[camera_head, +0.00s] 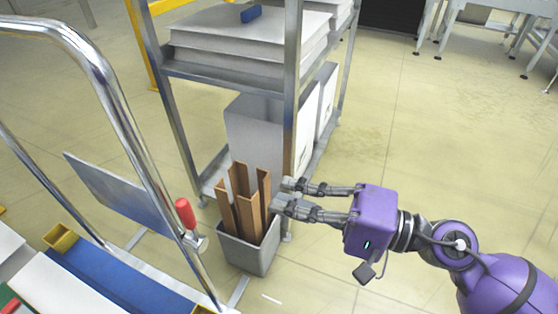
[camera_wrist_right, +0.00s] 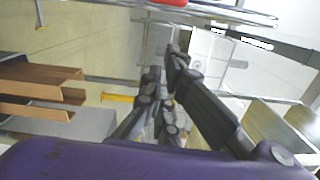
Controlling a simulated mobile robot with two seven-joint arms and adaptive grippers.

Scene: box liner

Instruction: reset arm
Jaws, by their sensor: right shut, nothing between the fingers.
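My right gripper (camera_head: 282,195) reaches in from the right, its arm purple and dark grey. Its fingers point left, with the tips by the shelf post and close to the brown cardboard angle pieces (camera_head: 240,210) in a grey bin (camera_head: 248,254). I cannot tell whether the fingertips touch them. The gripper is shut with nothing in it. In the right wrist view the dark fingers (camera_wrist_right: 165,85) show in the middle, and the cardboard pieces (camera_wrist_right: 40,90) are at the left. My left gripper is out of view.
A metal shelf rack (camera_head: 225,82) with stacked white sheets stands behind the bin. A chrome-railed cart (camera_head: 100,85) with a red handle (camera_head: 185,212) is at the left. Grey tables (camera_head: 480,12) stand at the back right. The floor right of the rack is open.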

